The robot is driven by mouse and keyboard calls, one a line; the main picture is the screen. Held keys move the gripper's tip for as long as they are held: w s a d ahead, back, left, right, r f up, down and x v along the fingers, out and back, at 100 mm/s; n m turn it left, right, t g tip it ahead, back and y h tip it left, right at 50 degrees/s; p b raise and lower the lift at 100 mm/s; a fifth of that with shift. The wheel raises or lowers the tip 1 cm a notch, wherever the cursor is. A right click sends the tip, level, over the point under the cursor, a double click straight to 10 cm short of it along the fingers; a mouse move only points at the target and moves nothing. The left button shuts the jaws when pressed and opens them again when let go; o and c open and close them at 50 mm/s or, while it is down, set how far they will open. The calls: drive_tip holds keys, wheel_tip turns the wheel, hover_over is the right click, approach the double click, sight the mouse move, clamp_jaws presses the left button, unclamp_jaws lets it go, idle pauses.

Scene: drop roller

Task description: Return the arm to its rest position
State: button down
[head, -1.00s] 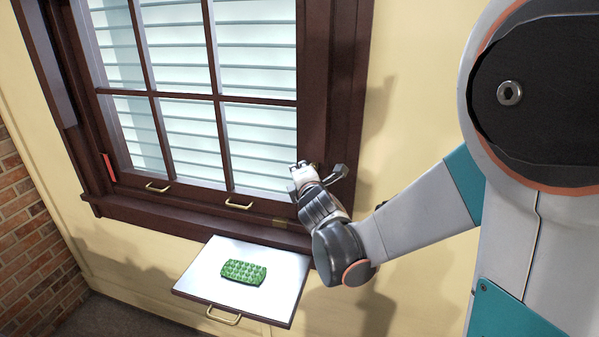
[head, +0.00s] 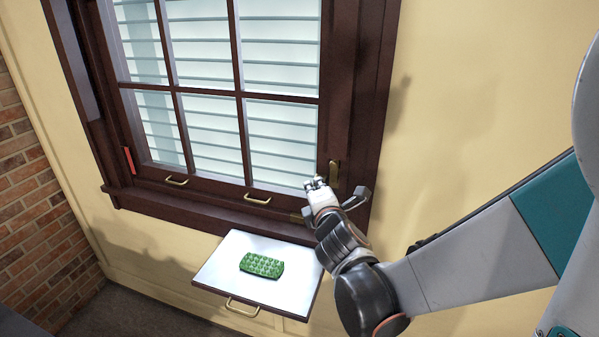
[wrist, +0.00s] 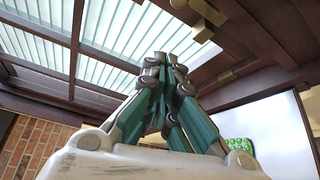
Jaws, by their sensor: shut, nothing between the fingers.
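My gripper (head: 318,184) is in front of the lower right corner of the window (head: 205,100), by the dark wooden frame. In the wrist view the fingers of my gripper (wrist: 165,58) come together at the tips, shut with nothing between them. Behind them the window slats and frame show at close range. My arm reaches in from the right side of the head view, bent at the elbow.
A white pull-out board (head: 222,262) with a brass handle sits below the sill, left of my wrist. A green bumpy block (head: 262,265) lies on it. Brass pulls (head: 257,200) line the sash bottom. A brick wall (head: 28,190) stands at left.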

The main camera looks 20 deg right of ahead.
drive_tip(key=shift+s, duration=0.15)
drive_tip(key=s+a+f+m+g+y+b, duration=0.1)
drive_tip(key=s+f+m+g+b, duration=0.2)
drive_tip(key=s+m, duration=0.6)
drive_tip(key=s+a+f+m+g+y+b, duration=0.1)
drive_tip(key=s+a+f+m+g+b, duration=0.1)
drive_tip(key=s+f+m+g, duration=0.4)
drive_tip(key=s+m+b, duration=0.1)
drive_tip(key=s+m, duration=0.3)
drive_tip(key=s, duration=0.4)
drive_tip(key=shift+a+f+m+y, duration=0.15)
drive_tip(key=shift+a+m+y, duration=0.05)
drive_tip(key=shift+m+y, duration=0.1)
